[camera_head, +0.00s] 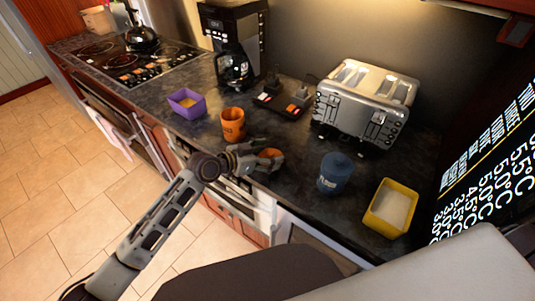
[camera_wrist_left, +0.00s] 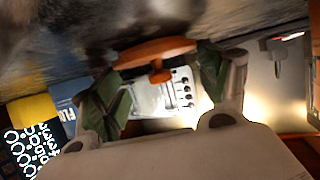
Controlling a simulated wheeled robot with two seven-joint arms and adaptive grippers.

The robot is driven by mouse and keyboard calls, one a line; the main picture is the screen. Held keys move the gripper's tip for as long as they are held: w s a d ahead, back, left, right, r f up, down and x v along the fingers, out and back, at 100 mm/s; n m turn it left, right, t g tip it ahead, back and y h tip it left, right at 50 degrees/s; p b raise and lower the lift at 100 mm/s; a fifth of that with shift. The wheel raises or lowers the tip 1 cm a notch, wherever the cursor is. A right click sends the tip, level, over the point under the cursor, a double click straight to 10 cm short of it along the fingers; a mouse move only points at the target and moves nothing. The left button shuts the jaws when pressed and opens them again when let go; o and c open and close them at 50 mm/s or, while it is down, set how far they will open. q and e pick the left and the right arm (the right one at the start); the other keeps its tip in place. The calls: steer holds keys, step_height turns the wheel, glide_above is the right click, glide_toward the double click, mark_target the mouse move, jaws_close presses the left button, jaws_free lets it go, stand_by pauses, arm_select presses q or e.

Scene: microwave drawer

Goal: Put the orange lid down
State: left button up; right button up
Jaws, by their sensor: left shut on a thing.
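My left gripper (camera_head: 256,157) is shut on the orange lid (camera_head: 269,155), over the counter near its front edge. In the left wrist view the lid (camera_wrist_left: 155,53) shows edge-on with its knob, between the two fingers of my left gripper (camera_wrist_left: 160,85). Whether the lid touches the counter I cannot tell. An orange canister (camera_head: 233,125) stands on the counter behind and to the left of the gripper. My right gripper does not show.
A purple bowl (camera_head: 187,103) stands left of the canister. A blue lidded canister (camera_head: 334,173) and a yellow container (camera_head: 391,208) stand to the right. A toaster (camera_head: 365,105), a black tray-like object (camera_head: 281,98) and a coffee maker (camera_head: 234,45) stand behind. Dark counter shows between gripper and blue canister.

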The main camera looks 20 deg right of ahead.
arm_select(q)
steer(key=shift+f, duration=0.1)
steer(key=o, duration=0.8)
steer(key=shift+o, duration=1.1)
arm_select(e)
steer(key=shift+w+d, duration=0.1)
